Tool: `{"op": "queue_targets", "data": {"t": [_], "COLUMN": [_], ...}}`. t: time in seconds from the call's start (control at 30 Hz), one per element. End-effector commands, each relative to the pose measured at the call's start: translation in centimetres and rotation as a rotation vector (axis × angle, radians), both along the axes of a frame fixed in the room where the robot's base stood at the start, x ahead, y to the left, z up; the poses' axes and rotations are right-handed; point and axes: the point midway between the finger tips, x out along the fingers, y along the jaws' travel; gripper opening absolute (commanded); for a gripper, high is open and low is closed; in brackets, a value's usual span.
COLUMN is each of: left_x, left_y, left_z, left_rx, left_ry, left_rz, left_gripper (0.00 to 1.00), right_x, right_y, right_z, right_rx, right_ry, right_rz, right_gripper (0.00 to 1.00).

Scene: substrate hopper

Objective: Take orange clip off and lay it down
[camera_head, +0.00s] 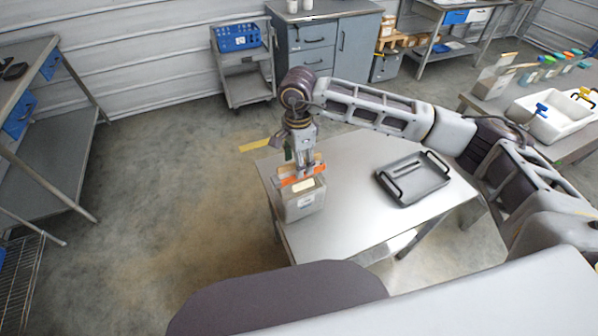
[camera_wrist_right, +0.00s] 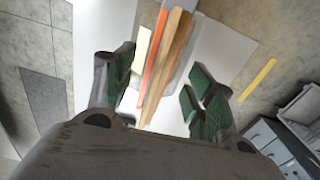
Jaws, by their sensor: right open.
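The orange clip (camera_head: 298,183) lies across the top of a grey box-like container (camera_head: 303,206) at the left end of the metal table. In the right wrist view the orange clip (camera_wrist_right: 156,65) runs beside brown wooden strips (camera_wrist_right: 172,60). My right gripper (camera_head: 299,165) points down over the clip. In its wrist view, the right gripper (camera_wrist_right: 165,88) is open, with green-padded fingers on either side of the clip and strips, apart from them. Whether the clip is fastened to the strips cannot be told. My left gripper is not in view.
A grey tray (camera_head: 411,180) with black handles stands on the right of the table (camera_head: 345,232). Bare tabletop lies between container and tray. A side table at right holds a white bin (camera_head: 552,124) and several bottles. A cart (camera_head: 243,72) and cabinet (camera_head: 325,45) stand behind.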

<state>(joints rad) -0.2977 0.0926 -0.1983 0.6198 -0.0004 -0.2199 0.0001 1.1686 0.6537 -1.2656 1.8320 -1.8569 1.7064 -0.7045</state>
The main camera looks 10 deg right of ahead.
Motion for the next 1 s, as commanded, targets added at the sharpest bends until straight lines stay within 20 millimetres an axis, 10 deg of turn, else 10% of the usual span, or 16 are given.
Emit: {"op": "queue_targets", "data": {"t": [0.83,1.0], "left_x": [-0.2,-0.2], "left_y": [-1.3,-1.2], "left_z": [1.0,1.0], "left_rx": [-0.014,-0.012], "left_ry": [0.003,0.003], "left_rz": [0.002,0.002], "left_gripper": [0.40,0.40], "right_x": [0.0,0.0], "right_y": [-0.1,-0.1], "right_z": [-3.6,-3.6], "right_rx": [0.000,0.000], "right_ry": [0.000,0.000], "right_rz": [0.000,0.000], "right_gripper": [0.55,0.36]}}
